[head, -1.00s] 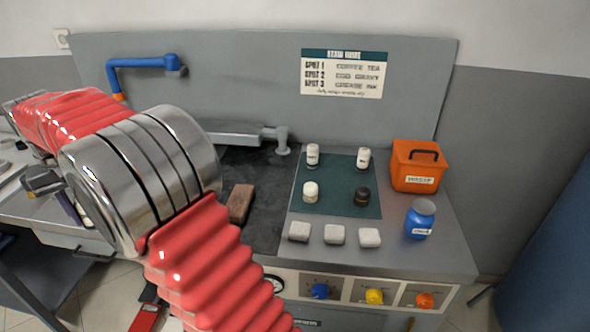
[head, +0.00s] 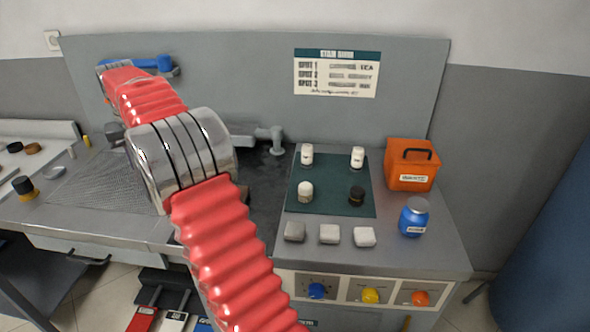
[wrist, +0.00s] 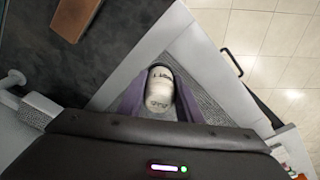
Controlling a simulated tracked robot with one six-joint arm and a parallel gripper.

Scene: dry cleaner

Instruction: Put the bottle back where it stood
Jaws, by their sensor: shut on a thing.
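In the wrist view my gripper (wrist: 160,105) is shut on a white bottle (wrist: 159,88) with a printed label and a dark end. Its purple fingers press on both sides of it. The bottle is over the grey mesh area (wrist: 210,85); I cannot tell its height above it. In the head view my arm hides the fingers and the held bottle. A dark green mat (head: 330,205) on the right counter carries two white bottles at the back (head: 307,155) (head: 357,157), a white one at front left (head: 305,192) and a black one at front right (head: 356,195).
An orange box (head: 411,170) and a blue jar (head: 413,217) stand right of the mat. Three pale blocks (head: 329,234) line its front. A brown block (wrist: 76,18) lies on the dark surface. A stain guide (head: 336,73) hangs behind. Mesh area (head: 95,190) is at left.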

